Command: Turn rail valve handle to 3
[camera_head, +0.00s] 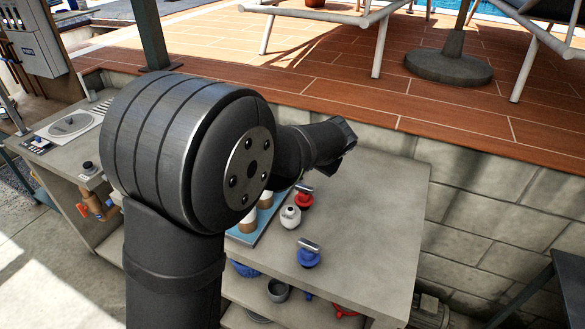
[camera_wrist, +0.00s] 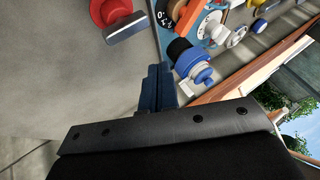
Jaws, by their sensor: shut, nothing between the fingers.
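In the wrist view, the two dark blue fingers of my gripper (camera_wrist: 155,88) are together and empty. A blue round valve part (camera_wrist: 196,66) with a pale grey bar lies close to the right of the fingertips, with a small gap. A black-and-white numbered dial (camera_wrist: 166,14) shows at the top, partly cut off; its setting is unclear. A red round part (camera_wrist: 104,10) with a grey bar handle (camera_wrist: 126,28) is at the upper left. In the head view, a red one (camera_head: 304,199) and a blue one (camera_head: 308,256) with grey bars stand on the bench. I cannot tell which is the rail valve.
The grey bench top (camera_head: 375,215) is clear on the right. A blue panel (camera_head: 244,239) and a white pot-like part (camera_head: 290,217) are beside my arm, which hides part of the bench. A white knob (camera_wrist: 229,35) shows in the wrist view. A block wall (camera_head: 480,200) stands behind.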

